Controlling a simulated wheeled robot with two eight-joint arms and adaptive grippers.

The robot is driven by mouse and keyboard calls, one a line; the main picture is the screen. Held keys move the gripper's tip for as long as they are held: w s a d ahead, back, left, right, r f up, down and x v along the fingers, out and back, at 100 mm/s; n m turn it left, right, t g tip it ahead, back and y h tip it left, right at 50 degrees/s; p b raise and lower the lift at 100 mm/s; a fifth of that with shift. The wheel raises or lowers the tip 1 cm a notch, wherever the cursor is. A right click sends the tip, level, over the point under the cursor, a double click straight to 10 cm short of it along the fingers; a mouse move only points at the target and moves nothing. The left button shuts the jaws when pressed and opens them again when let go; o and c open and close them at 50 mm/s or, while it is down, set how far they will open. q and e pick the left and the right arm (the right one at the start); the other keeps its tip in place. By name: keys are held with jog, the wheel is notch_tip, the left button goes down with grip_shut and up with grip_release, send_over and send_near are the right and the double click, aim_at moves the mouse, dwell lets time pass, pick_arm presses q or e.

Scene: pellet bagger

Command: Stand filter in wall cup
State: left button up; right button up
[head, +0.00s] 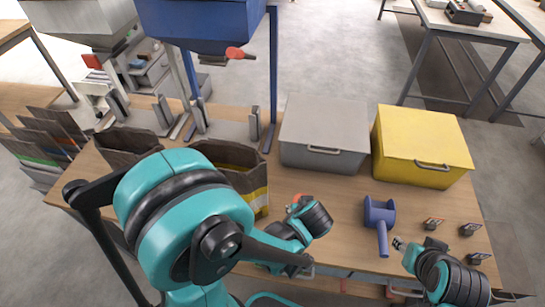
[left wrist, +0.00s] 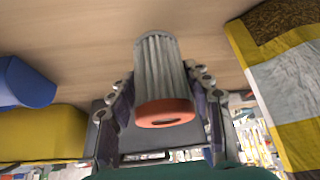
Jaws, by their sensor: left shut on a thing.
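The filter (left wrist: 156,70) is a grey pleated cylinder with an orange-red end ring. In the left wrist view it sits between the two fingers of my left gripper (left wrist: 165,105), which is shut on it. In the head view my left gripper (head: 293,208) is above the workbench, right of the striped bag; only a bit of red shows there and the filter is mostly hidden by my wrist. My right gripper (head: 400,244) is low at the right, near the blue scoop's handle; its jaw opening is too small to judge. I cannot make out the wall cup in either view.
An open bag with yellow stripes (head: 255,200) stands left of my left gripper. A grey lidded box (head: 322,125) and a yellow one (head: 420,140) stand at the back. A blue scoop (head: 379,212) and several small dark items (head: 470,229) lie to the right. The wooden workbench (head: 345,240) is bare between.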

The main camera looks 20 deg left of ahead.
pick_arm(q)
jog(key=w+a+b, duration=0.1)
jog(key=w+a, duration=0.1)
jog(key=w, duration=0.3)
jog(key=w+a+b, duration=0.1)
jog(key=w+a, duration=0.2)
jog(key=w, duration=0.2)
jog(key=w+a+b, duration=0.1)
jog(key=w+a, duration=0.1)
jog(key=w, duration=0.3)
jog(key=shift+w+a, duration=0.2)
jog(key=shift+w, duration=0.1)
jog(key=shift+w+a+f+b, duration=0.1)
jog(key=shift+w+f+b, duration=0.05)
jog(key=shift+f+b, duration=1.3)
jog(key=shift+f, duration=0.25)
jog(key=shift+f, duration=0.2)
jog(key=o, duration=1.2)
